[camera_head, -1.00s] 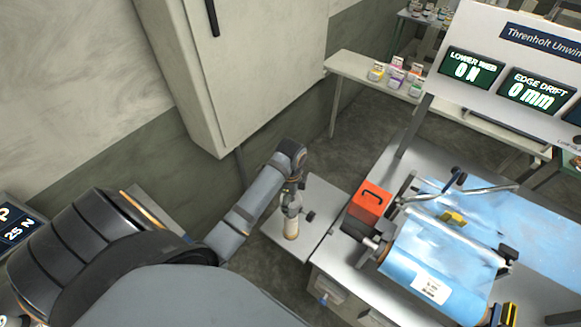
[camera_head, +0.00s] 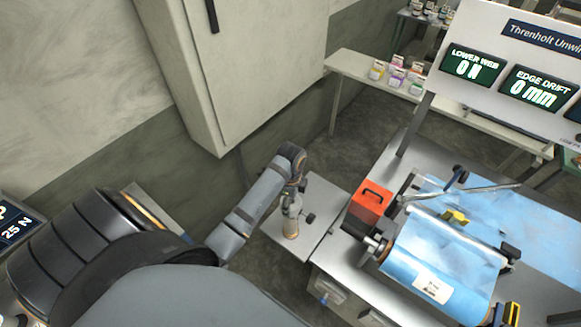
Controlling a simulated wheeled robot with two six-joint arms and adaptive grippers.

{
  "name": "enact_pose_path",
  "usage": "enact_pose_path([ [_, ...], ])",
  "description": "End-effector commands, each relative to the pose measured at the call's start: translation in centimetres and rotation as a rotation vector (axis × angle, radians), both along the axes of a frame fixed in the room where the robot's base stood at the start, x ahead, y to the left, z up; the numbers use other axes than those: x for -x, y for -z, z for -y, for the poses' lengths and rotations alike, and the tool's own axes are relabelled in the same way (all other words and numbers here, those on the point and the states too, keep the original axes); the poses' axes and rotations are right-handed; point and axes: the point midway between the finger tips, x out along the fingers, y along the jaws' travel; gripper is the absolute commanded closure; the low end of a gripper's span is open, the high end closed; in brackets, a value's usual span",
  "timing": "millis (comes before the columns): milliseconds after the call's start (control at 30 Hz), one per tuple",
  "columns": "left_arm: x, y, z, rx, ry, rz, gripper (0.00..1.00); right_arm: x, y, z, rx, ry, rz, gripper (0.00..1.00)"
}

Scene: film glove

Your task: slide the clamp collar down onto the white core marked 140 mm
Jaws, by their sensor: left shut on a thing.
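My left arm reaches in from the lower left to a small grey side table. My left gripper (camera_head: 292,203) points down and is shut on the clamp collar, which is small and mostly hidden by the fingers. A dark knob (camera_head: 310,218) sticks out to the right beside the gripper. The pale, upright core (camera_head: 291,229) stands on the side table directly below the gripper; its 140 mm marking is too small to read. Whether the collar is around the core or just above it, I cannot tell. My right gripper is not in view.
An orange box (camera_head: 371,203) with a dark handle sits right of the side table (camera_head: 314,196), on the machine bench. A roll of blue film (camera_head: 440,262) lies farther right. The display panel (camera_head: 522,50) stands behind. A tall pale cabinet (camera_head: 235,70) is behind the arm.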

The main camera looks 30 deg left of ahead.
Motion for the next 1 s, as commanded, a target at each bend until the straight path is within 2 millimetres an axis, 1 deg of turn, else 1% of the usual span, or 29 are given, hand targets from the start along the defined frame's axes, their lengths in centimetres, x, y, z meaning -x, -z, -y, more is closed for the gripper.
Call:
enact_pose_path([
  [1000, -0.1, 2.4, 0.0, 0.0, 0.0, 0.002, 0.88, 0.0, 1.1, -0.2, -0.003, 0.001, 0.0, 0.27],
])
